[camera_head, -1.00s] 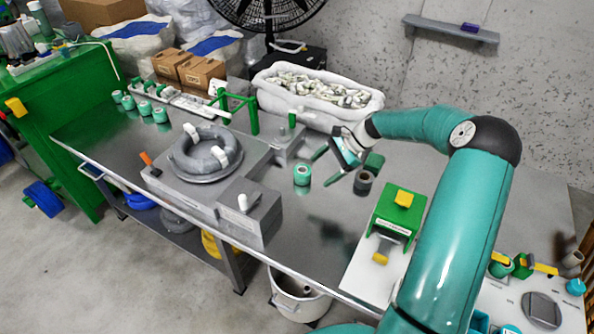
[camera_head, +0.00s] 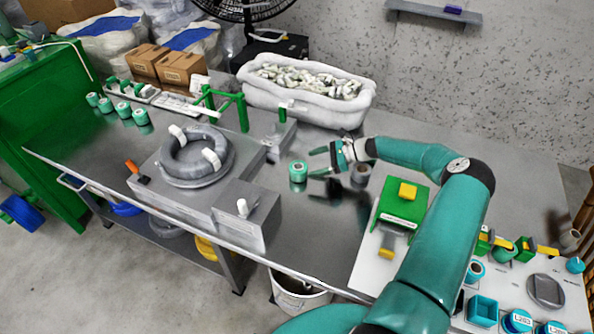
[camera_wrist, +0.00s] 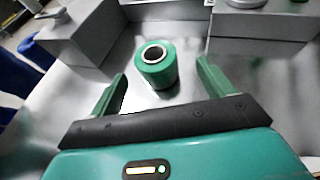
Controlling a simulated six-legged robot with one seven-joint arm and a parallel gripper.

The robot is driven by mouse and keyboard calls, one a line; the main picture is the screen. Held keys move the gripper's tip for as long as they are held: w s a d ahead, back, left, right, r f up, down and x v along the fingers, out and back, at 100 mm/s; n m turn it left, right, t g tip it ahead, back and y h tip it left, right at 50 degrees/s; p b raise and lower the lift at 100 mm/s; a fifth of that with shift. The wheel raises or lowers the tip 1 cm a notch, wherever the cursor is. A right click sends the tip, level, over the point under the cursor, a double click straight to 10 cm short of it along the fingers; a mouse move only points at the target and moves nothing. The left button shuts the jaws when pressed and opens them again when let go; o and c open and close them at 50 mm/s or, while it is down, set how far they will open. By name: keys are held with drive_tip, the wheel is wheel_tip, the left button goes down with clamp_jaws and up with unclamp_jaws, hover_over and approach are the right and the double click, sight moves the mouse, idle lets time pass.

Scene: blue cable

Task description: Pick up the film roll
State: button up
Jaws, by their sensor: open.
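The film roll (camera_head: 298,172) is a small green cylinder with a pale core, standing upright on the metal table. My gripper (camera_head: 317,162) is just right of it in the head view, with its fingers pointing left toward it. In the wrist view, the film roll (camera_wrist: 156,64) stands ahead of my gripper (camera_wrist: 155,85), centred between the lines of the two green fingers. The fingers are spread wide and hold nothing. A gap shows between each finger and the roll.
A dark roll (camera_head: 361,173) stands beside my gripper on the right. A grey block with a cable coil (camera_head: 197,157) lies to the left. A white bin (camera_head: 305,92) stands behind. Several similar green rolls (camera_head: 123,109) stand at the far left. A green dispenser (camera_head: 402,203) stands right.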

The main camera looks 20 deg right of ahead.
sight(294, 168)
drive_tip(key=shift+x, duration=1.05)
drive_tip(key=x, duration=0.5)
drive_tip(key=shift+s+a+r, duration=0.1)
drive_tip(key=shift+s+a, duration=0.1)
drive_tip(key=shift+a, duration=0.25)
drive_tip(key=shift+w+a, duration=0.2)
drive_tip(key=shift+a, duration=0.2)
drive_tip(key=c, duration=1.2)
drive_tip(key=shift+o, duration=0.2)
